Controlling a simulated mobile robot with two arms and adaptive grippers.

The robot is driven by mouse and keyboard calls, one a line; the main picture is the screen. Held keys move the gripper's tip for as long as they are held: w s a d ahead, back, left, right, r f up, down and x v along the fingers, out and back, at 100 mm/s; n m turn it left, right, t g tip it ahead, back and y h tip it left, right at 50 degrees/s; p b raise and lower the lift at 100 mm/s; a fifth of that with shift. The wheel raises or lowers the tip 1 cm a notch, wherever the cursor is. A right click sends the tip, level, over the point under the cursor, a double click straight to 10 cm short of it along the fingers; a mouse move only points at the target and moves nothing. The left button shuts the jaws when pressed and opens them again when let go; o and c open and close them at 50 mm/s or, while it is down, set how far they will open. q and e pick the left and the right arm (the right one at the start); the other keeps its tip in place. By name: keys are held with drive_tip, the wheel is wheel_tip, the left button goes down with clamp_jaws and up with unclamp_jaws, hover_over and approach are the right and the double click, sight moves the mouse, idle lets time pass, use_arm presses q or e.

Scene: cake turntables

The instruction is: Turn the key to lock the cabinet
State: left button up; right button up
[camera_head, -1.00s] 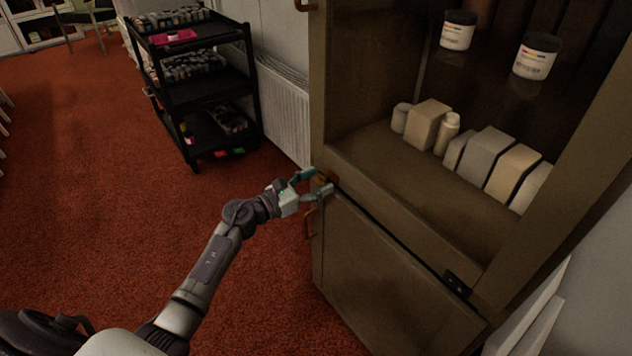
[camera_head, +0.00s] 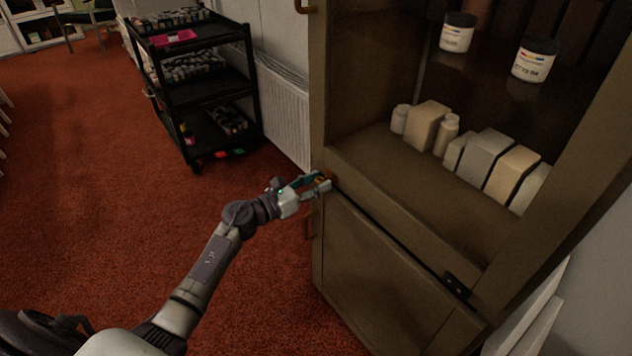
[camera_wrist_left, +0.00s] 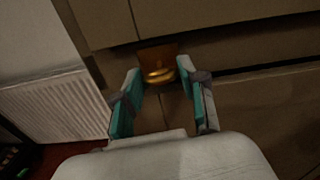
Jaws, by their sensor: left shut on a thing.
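The brown wooden cabinet (camera_head: 385,205) stands at the right, with its open upper shelves above a closed lower door (camera_head: 375,280). A small brass key (camera_wrist_left: 158,76) sits at a brass plate near the door's top edge, seen in the left wrist view. My right gripper is out of view.
A door handle (camera_head: 311,223) sits just below my gripper. White jars (camera_head: 457,32) and pale boxes (camera_head: 487,155) stand on the cabinet shelves. A black cart (camera_head: 205,75) and a white radiator (camera_head: 283,112) are behind. The red carpet at left is clear.

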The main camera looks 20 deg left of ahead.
use_arm(q)
drive_tip(key=n+p, duration=0.3)
drive_tip(key=n, duration=0.4)
drive_tip(key=shift+n, duration=0.4)
drive_tip(key=n+p, duration=0.3)
drive_tip(key=n, duration=0.4)
drive_tip(key=shift+n, duration=1.1)
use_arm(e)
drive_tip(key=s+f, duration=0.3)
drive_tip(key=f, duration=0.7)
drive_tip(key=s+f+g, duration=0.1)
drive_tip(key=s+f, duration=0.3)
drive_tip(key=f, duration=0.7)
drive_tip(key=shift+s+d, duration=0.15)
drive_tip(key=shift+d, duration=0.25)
use_arm(q)
drive_tip(key=o, duration=1.1)
drive_tip(key=shift+o, duration=0.2)
drive_tip(key=v, duration=1.2)
